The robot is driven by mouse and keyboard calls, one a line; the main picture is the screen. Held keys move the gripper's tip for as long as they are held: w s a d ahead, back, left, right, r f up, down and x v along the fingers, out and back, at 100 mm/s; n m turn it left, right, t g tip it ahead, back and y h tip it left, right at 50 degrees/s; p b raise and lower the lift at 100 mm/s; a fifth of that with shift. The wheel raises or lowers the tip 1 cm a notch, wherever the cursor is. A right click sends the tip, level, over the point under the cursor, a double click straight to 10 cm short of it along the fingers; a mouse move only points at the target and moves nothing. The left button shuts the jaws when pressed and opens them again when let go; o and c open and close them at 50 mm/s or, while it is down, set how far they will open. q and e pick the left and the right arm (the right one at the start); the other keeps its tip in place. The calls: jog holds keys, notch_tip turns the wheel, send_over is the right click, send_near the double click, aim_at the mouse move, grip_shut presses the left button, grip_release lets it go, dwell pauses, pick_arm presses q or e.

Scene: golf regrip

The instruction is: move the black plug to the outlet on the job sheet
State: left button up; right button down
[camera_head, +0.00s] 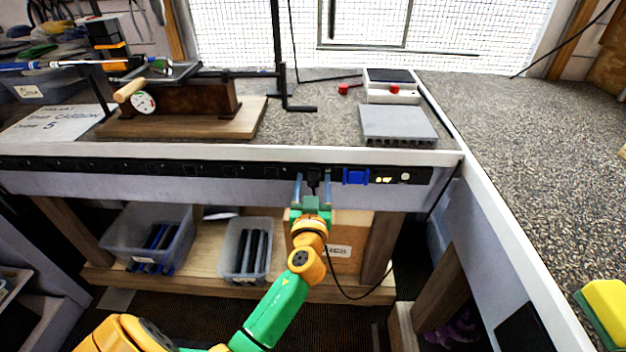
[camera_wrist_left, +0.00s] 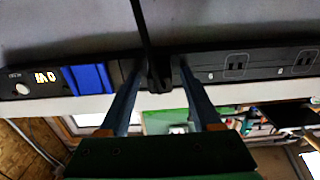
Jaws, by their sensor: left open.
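The black plug (camera_head: 313,176) sits at the black outlet strip (camera_head: 225,169) on the bench's front edge, left of a blue block on the strip. In the left wrist view the plug (camera_wrist_left: 159,76) has its cord running up out of the picture. My left gripper (camera_head: 313,184) is open, with one finger on either side of the plug; in the left wrist view gaps show between plug and fingers (camera_wrist_left: 160,88). The job sheet (camera_head: 52,123) lies on the bench at the left; its small writing includes "CARBON" and a 5. My right gripper is not in view.
The blue block (camera_head: 355,176) and a lit display (camera_head: 383,179) are right of the plug. A wooden stand with a gauge (camera_head: 143,103) and a grey-topped box (camera_head: 397,124) stand on the bench. The cord (camera_head: 345,295) hangs below. Bins (camera_head: 247,248) stand on the lower shelf.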

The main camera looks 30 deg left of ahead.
aim_at(313, 187)
pick_arm(q)
jog(key=shift+b, duration=0.45)
dwell(0.6)
grip_shut()
jog(key=shift+s, duration=0.1)
dwell(1.4)
jog(key=shift+v, duration=2.9)
